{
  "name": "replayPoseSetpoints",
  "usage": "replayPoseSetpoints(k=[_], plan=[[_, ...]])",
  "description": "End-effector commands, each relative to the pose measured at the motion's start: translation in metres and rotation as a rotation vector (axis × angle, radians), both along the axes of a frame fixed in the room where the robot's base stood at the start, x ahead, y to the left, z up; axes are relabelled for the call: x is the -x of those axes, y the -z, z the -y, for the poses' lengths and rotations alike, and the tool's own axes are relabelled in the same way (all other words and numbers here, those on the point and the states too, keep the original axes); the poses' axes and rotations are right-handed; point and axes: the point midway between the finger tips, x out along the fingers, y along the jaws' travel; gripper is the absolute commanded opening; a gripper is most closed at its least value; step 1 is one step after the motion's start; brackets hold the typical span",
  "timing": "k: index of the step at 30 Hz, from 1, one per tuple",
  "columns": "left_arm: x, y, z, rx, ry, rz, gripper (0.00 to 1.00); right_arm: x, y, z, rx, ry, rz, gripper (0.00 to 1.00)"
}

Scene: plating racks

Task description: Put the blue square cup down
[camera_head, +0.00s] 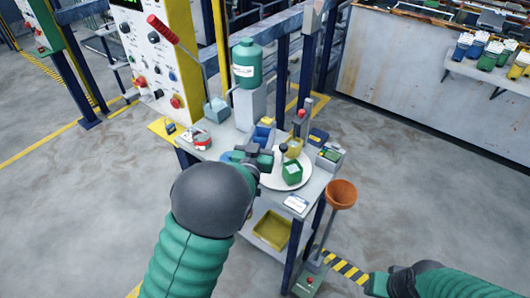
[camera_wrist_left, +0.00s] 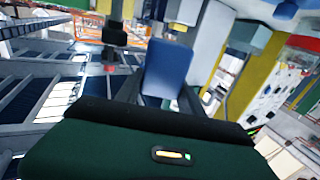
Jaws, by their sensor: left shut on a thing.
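The blue square cup (camera_head: 263,134) shows above the work table, just beyond my left gripper (camera_head: 260,153). In the left wrist view the blue cup (camera_wrist_left: 168,68) stands up past the dark green gripper body. My left gripper is shut on it. Whether the cup's base touches anything is hidden. A round white plate (camera_head: 270,183) lies on the table, with a green square cup (camera_head: 291,172) on it. A yellow square cup (camera_head: 294,147) stands at the plate's far edge. My right arm shows at the lower right; its fingers are not clear.
A green bottle (camera_head: 246,64) stands on a grey block behind the cups. A red-handled lever (camera_head: 163,29) leans at the left. Small boxes (camera_head: 329,156) crowd the right edge. A yellow tray (camera_head: 272,230) lies on the lower shelf.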

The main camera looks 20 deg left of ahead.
Motion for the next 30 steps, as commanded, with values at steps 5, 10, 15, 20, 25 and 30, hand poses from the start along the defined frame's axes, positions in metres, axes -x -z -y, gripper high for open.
replayPoseSetpoints(k=[5,10,15,20,25,30], plan=[[-0.002,0.036,0.001,-0.002,0.000,-0.004,0.02,0.000,0.004,0.000,0.000,0.000,-0.001,0.41],[-0.003,0.069,0.001,-0.002,0.001,-0.007,0.02,0.000,0.007,0.000,0.000,0.000,-0.001,0.41],[-0.002,0.078,0.000,0.000,0.000,-0.003,0.02,0.000,0.007,0.000,0.000,0.000,0.000,0.41],[-0.002,0.078,0.000,0.000,-0.001,-0.003,0.02,0.000,0.007,0.000,0.000,0.000,0.000,0.41],[-0.003,0.080,0.000,0.000,0.000,-0.004,0.54,0.000,0.009,0.000,0.000,0.000,0.000,0.41],[-0.003,0.080,0.001,0.000,0.000,-0.003,0.54,0.000,0.009,0.000,0.000,0.000,0.000,0.41]])
